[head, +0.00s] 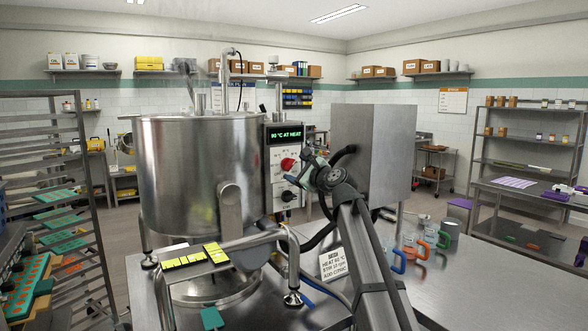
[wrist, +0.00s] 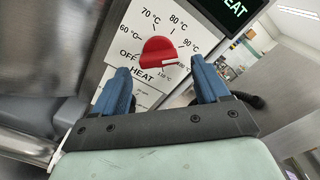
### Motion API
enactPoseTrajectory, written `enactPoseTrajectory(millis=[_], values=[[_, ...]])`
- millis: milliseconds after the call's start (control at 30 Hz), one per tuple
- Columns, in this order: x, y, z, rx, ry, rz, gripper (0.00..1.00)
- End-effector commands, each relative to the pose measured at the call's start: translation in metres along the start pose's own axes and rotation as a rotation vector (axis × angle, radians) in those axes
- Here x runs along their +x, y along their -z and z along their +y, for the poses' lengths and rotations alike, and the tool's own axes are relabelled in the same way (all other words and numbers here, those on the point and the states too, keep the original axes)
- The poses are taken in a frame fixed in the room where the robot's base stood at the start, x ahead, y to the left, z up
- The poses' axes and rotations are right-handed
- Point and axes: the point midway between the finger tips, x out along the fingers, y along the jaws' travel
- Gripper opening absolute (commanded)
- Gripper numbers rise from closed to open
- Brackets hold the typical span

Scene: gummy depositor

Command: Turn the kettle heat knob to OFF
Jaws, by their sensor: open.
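The red kettle heat knob (head: 289,164) is on the white control panel beside the steel kettle (head: 195,175). In the wrist view the knob (wrist: 157,50) shows close up, its white mark at the right side, toward the higher figures. OFF (wrist: 128,57) is printed to its left. My gripper (wrist: 165,80) is open, its two blue fingers apart below and to either side of the knob in the picture. The knob shows clear between them, and I see no contact. In the head view my gripper (head: 308,168) is just right of the panel.
The green display (head: 286,134) above the knob reads 90 °C AT HEAT. A black knob (head: 287,196) sits below the red one. A steel cabinet (head: 372,150) stands behind my arm. A recipe card (head: 333,267) and several colored-handled cups (head: 415,250) are on the bench.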

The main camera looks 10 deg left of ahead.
Motion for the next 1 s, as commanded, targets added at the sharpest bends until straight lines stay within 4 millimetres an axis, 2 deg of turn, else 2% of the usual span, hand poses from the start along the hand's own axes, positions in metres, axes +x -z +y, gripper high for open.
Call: enactPoseTrajectory(millis=[33,200,600,1000], values=[[0.008,0.0,-0.001,0.0,-0.001,0.0,0.74],[0.021,-0.001,0.0,0.0,-0.001,-0.001,0.74],[0.024,0.0,0.0,0.0,-0.001,0.0,0.74],[0.024,0.0,0.0,0.0,-0.001,0.0,0.36]])
